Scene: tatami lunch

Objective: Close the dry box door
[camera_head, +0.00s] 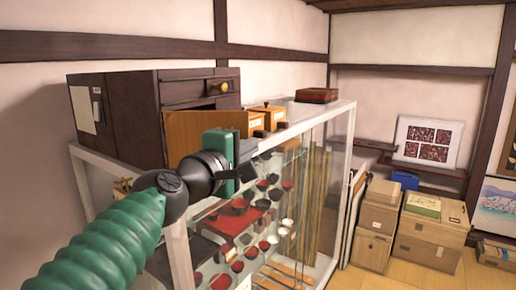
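The dry box is a dark brown wooden cabinet (130,112) on top of a glass display case at the left. An orange-brown panel (188,128), which looks like its door, stands open at the front of its lower part. My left gripper (236,158) comes in from the lower left on my green arm. It is in front of the right part of the panel and hides some of it. I cannot tell whether it touches the panel or how far apart its fingers are. My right gripper is out of view.
The glass case (345,125) holds red and black bowls. Small wooden boxes (268,116) and a dark red box (317,95) stand on its top, right of the panel. Cardboard boxes (428,235) stand on the floor at the right.

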